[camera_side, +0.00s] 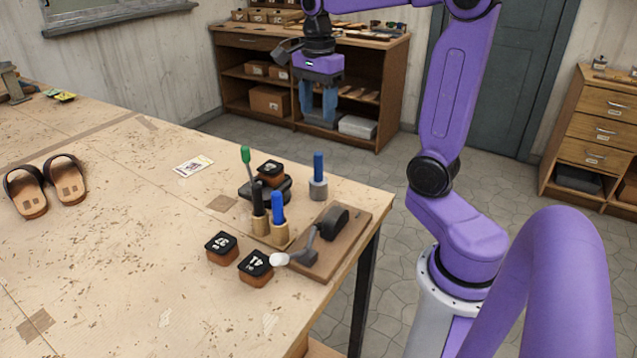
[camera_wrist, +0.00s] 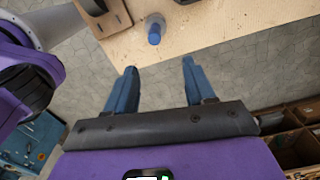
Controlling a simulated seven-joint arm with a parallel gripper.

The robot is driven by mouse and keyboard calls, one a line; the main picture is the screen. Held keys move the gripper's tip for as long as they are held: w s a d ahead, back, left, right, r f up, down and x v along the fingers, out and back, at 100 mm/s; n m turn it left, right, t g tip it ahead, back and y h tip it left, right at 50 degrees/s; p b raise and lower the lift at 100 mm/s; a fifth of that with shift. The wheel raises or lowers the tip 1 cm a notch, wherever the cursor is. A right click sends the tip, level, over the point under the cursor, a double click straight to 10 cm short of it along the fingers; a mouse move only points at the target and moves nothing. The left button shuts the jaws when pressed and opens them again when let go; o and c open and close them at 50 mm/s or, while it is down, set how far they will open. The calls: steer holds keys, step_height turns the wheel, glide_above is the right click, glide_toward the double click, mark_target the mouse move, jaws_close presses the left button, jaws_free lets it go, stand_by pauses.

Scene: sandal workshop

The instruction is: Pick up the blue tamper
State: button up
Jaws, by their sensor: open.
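The blue tamper (camera_side: 318,168) stands upright on the bench near its far right edge, with a blue handle on a grey cylindrical base. In the wrist view the tamper (camera_wrist: 154,34) shows near the bench edge, above the gap between the fingers. My gripper (camera_side: 318,110) is open and empty, its blue fingers pointing down. It is raised above and apart from the tamper. The fingers also show in the wrist view (camera_wrist: 159,66), with only floor visible between them.
A blue-handled tool (camera_side: 278,205) and a black-handled one (camera_side: 258,200) stand in front of the tamper. A lever device (camera_side: 330,228) sits on a board nearby. Numbered stamps (camera_side: 221,246) and sandals (camera_side: 66,180) lie further left.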

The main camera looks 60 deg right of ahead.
mark_target(319, 153)
step_height(319, 153, down, 9)
steer(key=shift+s+a+f, duration=0.1)
steer(key=shift+a+f, duration=0.05)
steer(key=shift+f, duration=0.75)
steer(key=shift+s+a+f, duration=0.15)
steer(key=shift+f, duration=0.7)
steer(key=shift+s+a+f, duration=0.1)
steer(key=shift+a+f, duration=0.05)
steer(key=shift+f, duration=0.75)
jaws_close()
